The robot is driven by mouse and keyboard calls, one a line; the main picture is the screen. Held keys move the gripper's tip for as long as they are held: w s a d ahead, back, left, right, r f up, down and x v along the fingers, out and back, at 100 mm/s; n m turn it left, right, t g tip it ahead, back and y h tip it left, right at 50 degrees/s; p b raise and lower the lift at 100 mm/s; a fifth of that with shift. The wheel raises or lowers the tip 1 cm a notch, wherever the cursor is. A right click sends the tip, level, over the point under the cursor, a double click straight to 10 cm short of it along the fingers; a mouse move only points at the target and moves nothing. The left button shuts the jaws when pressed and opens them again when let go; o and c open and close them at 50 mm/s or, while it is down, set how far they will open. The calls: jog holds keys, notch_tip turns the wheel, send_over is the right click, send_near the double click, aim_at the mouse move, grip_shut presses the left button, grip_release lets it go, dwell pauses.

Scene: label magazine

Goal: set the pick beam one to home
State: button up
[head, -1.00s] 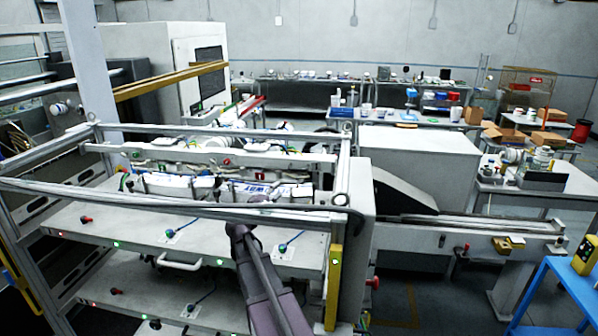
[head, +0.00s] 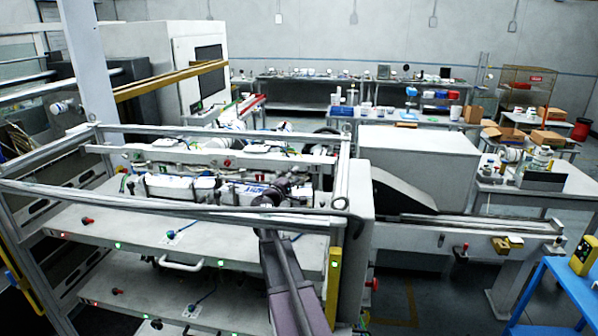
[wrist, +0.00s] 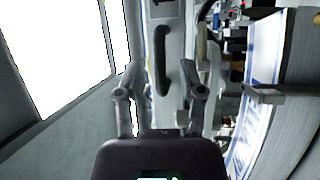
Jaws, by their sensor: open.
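My gripper (head: 272,196) reaches over the front rail into the label magazine, and the rail and dark hoses partly hide it in the head view. In the wrist view my gripper (wrist: 161,66) has its two fingers apart. A dark grey upright handle (wrist: 162,60) stands between the fingers in that picture; I cannot tell whether they touch it. A pale grey crossbeam (head: 235,154) spans the magazine, with white blocks (head: 178,187) in front of it. No label shows which part is pick beam one.
The front rail (head: 150,207) and the silver upright (head: 342,185) lie close to my arm. Below are shelves (head: 120,238) with coloured knobs and small lights. A white curved sheet (wrist: 250,130) with blue print is at the right in the wrist view. A conveyor (head: 480,225) extends right.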

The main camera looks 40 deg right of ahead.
jog(key=shift+x, duration=1.4)
grip_shut()
